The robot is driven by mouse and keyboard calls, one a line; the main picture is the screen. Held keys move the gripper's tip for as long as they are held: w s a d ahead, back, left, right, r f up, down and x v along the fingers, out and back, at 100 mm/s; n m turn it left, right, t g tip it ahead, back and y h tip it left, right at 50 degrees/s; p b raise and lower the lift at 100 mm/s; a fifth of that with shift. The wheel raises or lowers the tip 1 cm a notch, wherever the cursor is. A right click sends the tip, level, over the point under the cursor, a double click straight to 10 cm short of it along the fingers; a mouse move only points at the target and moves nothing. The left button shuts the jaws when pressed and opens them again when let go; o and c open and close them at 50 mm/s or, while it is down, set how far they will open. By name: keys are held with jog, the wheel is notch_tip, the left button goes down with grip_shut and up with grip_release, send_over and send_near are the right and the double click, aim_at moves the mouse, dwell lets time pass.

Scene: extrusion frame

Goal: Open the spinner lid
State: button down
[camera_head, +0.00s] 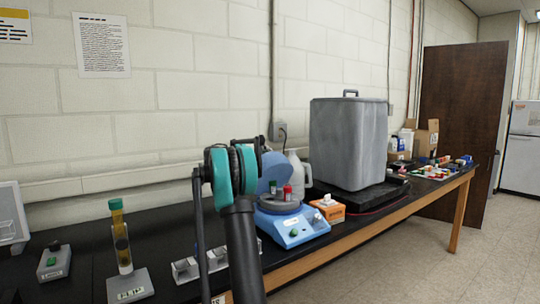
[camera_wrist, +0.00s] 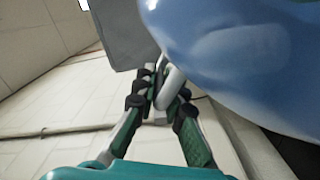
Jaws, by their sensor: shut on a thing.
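The spinner (camera_head: 292,228) is a light-blue device on the black bench, right of my arm in the head view. Its blue lid (camera_head: 273,172) stands raised at the back, tilted up from the body. A red-capped item and a green-capped item show on the spinner's top. In the wrist view the lid (camera_wrist: 240,60) fills the upper right. My gripper (camera_wrist: 163,80) is shut on a pale loop-like handle (camera_wrist: 172,90) at the lid's edge. In the head view my arm hides the fingers and the left part of the spinner.
A large grey container (camera_head: 348,145) stands on a black base behind the spinner to the right. An orange box (camera_head: 328,210) sits close to the spinner's right. A white jug (camera_head: 298,172) is behind it. A tube with a green cap (camera_head: 120,235) stands in a holder at left.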

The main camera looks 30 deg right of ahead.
jog(key=shift+w+a+f+n, duration=0.1)
jog(key=shift+w+f+n, duration=0.1)
jog(key=shift+w+n, duration=0.55)
jog(key=shift+w+a+f+n, duration=0.1)
jog(key=shift+w+f+n, duration=0.15)
jog(key=shift+w, duration=0.9)
jog(key=shift+w+a+f+n, duration=0.15)
jog(key=shift+w+n, duration=0.35)
jog(key=shift+w, duration=0.45)
jog(key=shift+d, duration=0.1)
jog(key=c, duration=1.6)
grip_release()
jog(key=s+a, duration=0.1)
jog(key=a, duration=1.1)
